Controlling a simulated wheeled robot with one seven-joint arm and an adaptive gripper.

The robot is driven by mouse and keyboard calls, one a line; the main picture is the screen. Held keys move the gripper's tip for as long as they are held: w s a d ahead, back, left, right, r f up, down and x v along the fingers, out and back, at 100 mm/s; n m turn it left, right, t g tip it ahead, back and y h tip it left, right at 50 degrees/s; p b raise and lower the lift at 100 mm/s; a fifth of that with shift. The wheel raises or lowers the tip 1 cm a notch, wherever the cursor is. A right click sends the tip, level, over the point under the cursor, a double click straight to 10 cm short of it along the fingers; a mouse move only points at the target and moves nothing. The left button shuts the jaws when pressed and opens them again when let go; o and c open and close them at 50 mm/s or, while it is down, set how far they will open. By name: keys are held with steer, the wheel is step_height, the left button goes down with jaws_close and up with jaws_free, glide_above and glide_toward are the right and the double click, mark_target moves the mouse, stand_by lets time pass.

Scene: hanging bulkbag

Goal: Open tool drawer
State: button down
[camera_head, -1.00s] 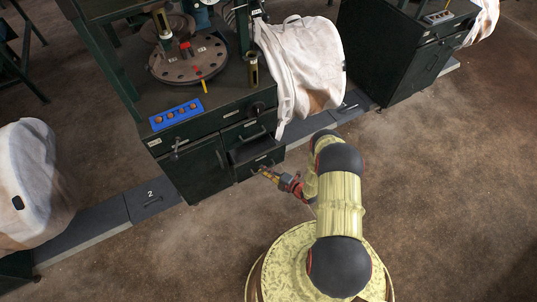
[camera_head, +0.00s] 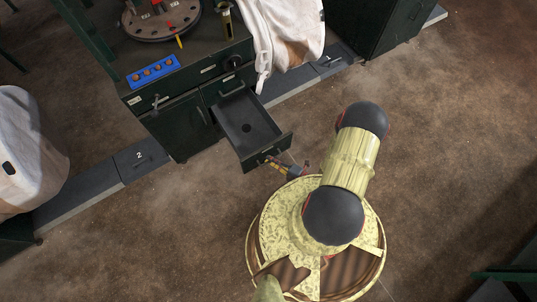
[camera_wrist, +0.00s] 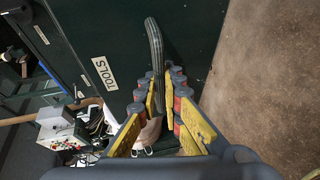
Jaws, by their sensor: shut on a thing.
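The tool drawer (camera_head: 229,120) is pulled well out of the dark green cabinet, so its grey interior shows from above with a small dark round spot inside. Its front (camera_wrist: 80,30) carries a "TOOLS" label (camera_wrist: 104,73) in the wrist view. The curved drawer handle (camera_wrist: 155,50) runs between my fingers. My gripper (camera_wrist: 164,97) is shut on the handle, with yellow finger plates on both sides of it. In the head view my gripper (camera_head: 270,162) is small and sits at the drawer's front edge, partly hidden by my arm.
The cabinet (camera_head: 180,135) has a closed door left of the drawer and a blue button panel (camera_head: 153,71) on top. A white bulk bag (camera_head: 290,35) hangs right of it, another (camera_head: 25,150) at left. Brown floor (camera_head: 430,140) is free at right.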

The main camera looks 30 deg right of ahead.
steer(key=shift+s+d, duration=0.1)
steer(key=shift+s, duration=0.75)
steer(key=c, duration=2.2)
jaws_free()
steer(key=shift+s, duration=0.1)
steer(key=v, duration=1.1)
steer(key=shift+s+d, duration=0.15)
steer(key=shift+s, duration=0.2)
steer(key=shift+d+r, duration=0.1)
steer(key=shift+r, duration=0.05)
